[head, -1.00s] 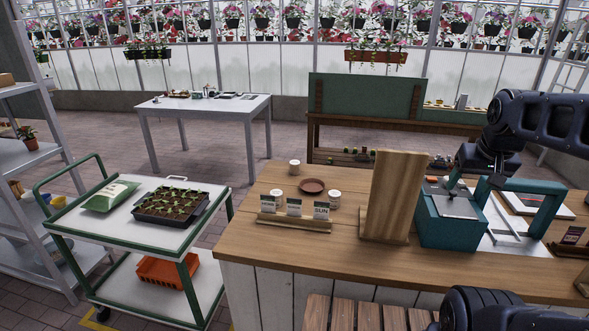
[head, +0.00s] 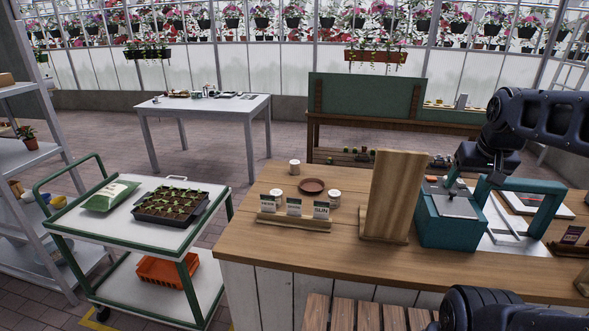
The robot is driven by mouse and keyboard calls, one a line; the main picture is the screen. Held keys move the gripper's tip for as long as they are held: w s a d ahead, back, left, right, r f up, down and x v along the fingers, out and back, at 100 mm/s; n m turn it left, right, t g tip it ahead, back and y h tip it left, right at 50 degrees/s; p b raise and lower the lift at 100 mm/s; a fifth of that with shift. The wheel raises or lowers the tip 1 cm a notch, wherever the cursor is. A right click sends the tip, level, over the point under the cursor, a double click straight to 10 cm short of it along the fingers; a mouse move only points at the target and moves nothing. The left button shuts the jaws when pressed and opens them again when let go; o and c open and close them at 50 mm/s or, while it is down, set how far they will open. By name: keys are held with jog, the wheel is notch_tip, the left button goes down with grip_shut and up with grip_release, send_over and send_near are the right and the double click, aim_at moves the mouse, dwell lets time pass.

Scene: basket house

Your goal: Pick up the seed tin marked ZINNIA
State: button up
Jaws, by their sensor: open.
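Three small white tins stand on the wooden counter (head: 300,245). One tin (head: 294,167) is at the back, another (head: 334,199) is right of a brown saucer (head: 312,186), and a third (head: 277,195) is partly hidden behind small label cards. No ZINNIA marking can be read on any of them. A card reading SUN (head: 321,210) stands in a wooden holder (head: 294,222) in front. My gripper (head: 469,184) seems to hang below my dark wrist above the teal box, well right of the tins. It is open; its fingers are hard to make out.
An upright wooden board (head: 396,195) stands between the tins and the teal box (head: 448,220).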

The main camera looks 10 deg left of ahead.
jog(key=w+a+r+n+g, duration=0.1)
jog(key=w+a+r+n, duration=0.2)
jog(key=w, duration=0.6)
jog(key=w+a+r+n, duration=0.1)
jog(key=w+a+r, duration=0.1)
jog(key=w+a, duration=0.45)
jog(key=w+a+r+n+g, duration=0.1)
jog(key=w+a+r+n, duration=0.2)
jog(key=w, duration=0.8)
jog(key=n+g, duration=0.2)
jog(key=n, duration=0.8)
send_over(295, 162)
jog(key=f, duration=2.5)
jog(key=shift+s+d+f, duration=0.15)
jog(key=shift+d+f, duration=0.05)
jog(key=shift+a+f, duration=0.2)
jog(key=shift+f, duration=0.25)
jog(key=f, duration=1)
jog(key=shift+w+a+f, duration=0.1)
jog(key=shift+w+f, duration=0.1)
jog(key=c, duration=1.1)
